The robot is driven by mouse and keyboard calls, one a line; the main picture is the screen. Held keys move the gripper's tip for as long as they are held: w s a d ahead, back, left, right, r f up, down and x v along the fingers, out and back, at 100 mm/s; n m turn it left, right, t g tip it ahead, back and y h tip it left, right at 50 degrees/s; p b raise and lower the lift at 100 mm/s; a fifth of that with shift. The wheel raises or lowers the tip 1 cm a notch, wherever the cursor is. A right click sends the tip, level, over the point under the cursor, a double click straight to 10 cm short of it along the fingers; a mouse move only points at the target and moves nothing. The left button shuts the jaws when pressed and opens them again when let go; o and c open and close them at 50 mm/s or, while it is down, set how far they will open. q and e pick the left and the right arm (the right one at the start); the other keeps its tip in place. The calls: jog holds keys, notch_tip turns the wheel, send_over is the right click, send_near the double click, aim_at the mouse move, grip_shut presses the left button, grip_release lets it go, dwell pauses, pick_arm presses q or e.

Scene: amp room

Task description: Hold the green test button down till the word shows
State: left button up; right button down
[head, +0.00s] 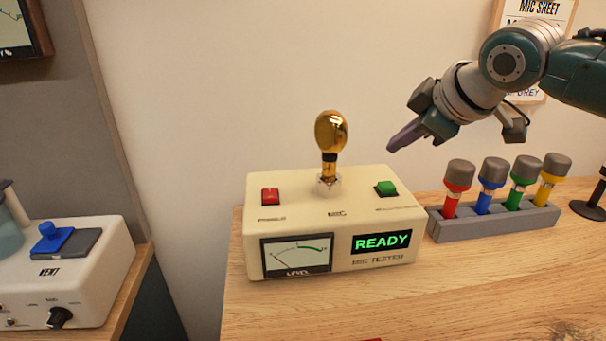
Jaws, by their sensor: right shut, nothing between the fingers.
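The green test button (386,188) sits on the top right of the cream mic tester (330,205). My right gripper (392,148) is shut and empty. It is in the air above the green button, apart from it, with its fingertips pointing down and left. The display (381,242) on the tester's front shows the word READY in green. A gold microphone (331,140) stands upright in the socket on top. A red button (270,196) is on the top left. A needle meter (297,256) is on the front. My left gripper is not in view.
A grey rack (490,222) with several microphones banded red, blue, green and yellow stands right of the tester. A white device (70,275) with a blue knob is at the left, across a gap. The wooden table (430,300) is mostly clear in front.

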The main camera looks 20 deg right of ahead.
aim_at(393, 187)
notch_tip(393, 187, down, 3)
jog(key=shift+r+b, duration=0.1)
jog(key=shift+b, duration=0.85)
jog(key=shift+f+b, duration=0.4)
jog(key=shift+f, duration=0.5)
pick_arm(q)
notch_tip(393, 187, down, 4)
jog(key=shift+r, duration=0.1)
pick_arm(e)
jog(key=shift+f, duration=0.4)
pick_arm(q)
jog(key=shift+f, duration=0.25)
pick_arm(e)
jog(key=shift+f, duration=0.55)
dwell(3.1)
dwell(1.0)
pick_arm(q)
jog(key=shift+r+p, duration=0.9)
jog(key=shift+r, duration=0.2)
pick_arm(e)
jog(key=shift+r, duration=0.95)
